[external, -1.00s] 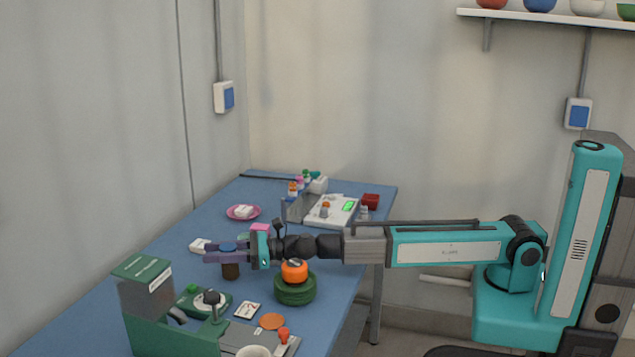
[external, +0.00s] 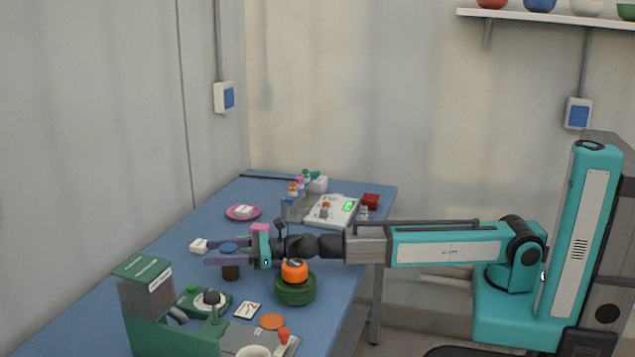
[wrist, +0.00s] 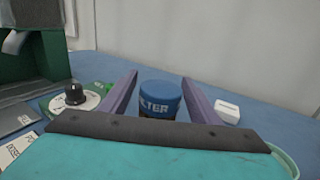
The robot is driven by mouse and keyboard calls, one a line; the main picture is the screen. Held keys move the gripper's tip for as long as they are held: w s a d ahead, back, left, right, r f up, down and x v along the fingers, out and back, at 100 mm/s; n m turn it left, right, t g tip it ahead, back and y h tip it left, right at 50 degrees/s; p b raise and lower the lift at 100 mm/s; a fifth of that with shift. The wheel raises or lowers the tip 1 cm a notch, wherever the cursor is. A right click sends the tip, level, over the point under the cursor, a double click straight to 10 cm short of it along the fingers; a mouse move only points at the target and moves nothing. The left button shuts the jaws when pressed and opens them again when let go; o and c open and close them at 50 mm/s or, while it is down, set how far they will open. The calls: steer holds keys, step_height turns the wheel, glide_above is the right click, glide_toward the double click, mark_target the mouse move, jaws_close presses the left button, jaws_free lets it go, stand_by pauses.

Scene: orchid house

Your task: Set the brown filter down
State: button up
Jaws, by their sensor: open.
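The brown filter (external: 230,271) stands upright on the blue bench, a dark brown cylinder with a blue cap. In the wrist view its blue lettered cap (wrist: 160,92) shows between my fingers, and my palm edge hides most of the body below. My gripper (external: 212,252) is open, with its purple fingers on either side of the filter. In the wrist view my gripper (wrist: 160,84) shows a gap between each finger and the cap.
A green machine (external: 150,310) with a knob stands at the front left. A green round stack with an orange top (external: 294,290) stands below my wrist. A white block (external: 198,245) lies beyond my fingertips. A pink dish (external: 258,213) and a white scale (external: 330,211) are farther back.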

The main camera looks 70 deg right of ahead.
steer(key=shift+v, duration=3.5)
